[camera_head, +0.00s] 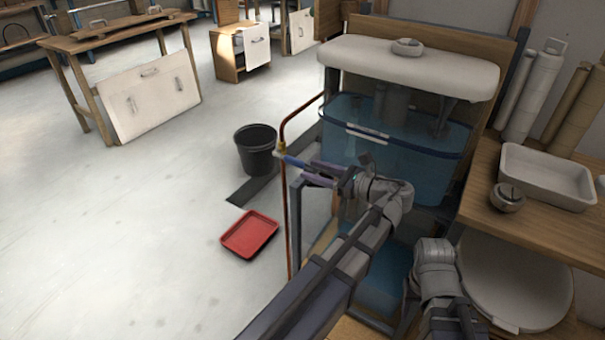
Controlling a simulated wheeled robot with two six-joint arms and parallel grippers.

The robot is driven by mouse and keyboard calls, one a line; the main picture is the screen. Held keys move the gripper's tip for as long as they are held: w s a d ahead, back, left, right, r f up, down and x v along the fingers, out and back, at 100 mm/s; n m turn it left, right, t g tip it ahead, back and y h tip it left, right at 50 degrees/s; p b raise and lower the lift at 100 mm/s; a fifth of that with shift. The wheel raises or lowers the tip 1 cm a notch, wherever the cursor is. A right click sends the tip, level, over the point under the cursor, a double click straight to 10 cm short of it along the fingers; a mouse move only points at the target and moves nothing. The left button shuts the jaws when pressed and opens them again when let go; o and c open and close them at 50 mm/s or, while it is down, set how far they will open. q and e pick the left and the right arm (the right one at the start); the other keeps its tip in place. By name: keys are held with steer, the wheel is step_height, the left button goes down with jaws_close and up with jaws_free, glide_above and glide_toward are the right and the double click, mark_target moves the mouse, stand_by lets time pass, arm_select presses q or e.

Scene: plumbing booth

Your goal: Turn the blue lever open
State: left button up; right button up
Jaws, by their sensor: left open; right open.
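The blue lever (293,160) sits on a brass valve (281,148) on the upright copper pipe (288,215). It points right and slightly down from the valve. My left gripper (307,172) is open, its fingers pointing left at the lever's outer end. The lever's end overlaps the fingertips in this view; I cannot tell whether they touch it. My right arm's grey wrist (435,258) is at the bottom right, well away from the lever. Its fingers cannot be made out clearly.
A blue water tank (345,150) under a white basin (400,65) stands behind the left gripper. A black bucket (255,150) and a red tray (250,234) are on the floor to the left. A wooden bench (540,235) with a white tray (545,175) is at right.

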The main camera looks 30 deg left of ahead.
mark_target(286, 158)
arm_select(q)
steer(key=shift+w+d+f+m+y+b, duration=0.25)
steer(key=shift+w+f+m+y+b, duration=0.2)
steer(key=shift+b, duration=0.2)
steer(key=shift+d+r, duration=0.1)
steer(key=shift+r, duration=0.1)
steer(key=shift+w+a, duration=0.2)
steer(key=shift+a, duration=1.75)
steer(key=shift+w+a, duration=0.15)
steer(key=shift+a, duration=1.8)
steer(key=shift+c, duration=0.2)
jaws_close()
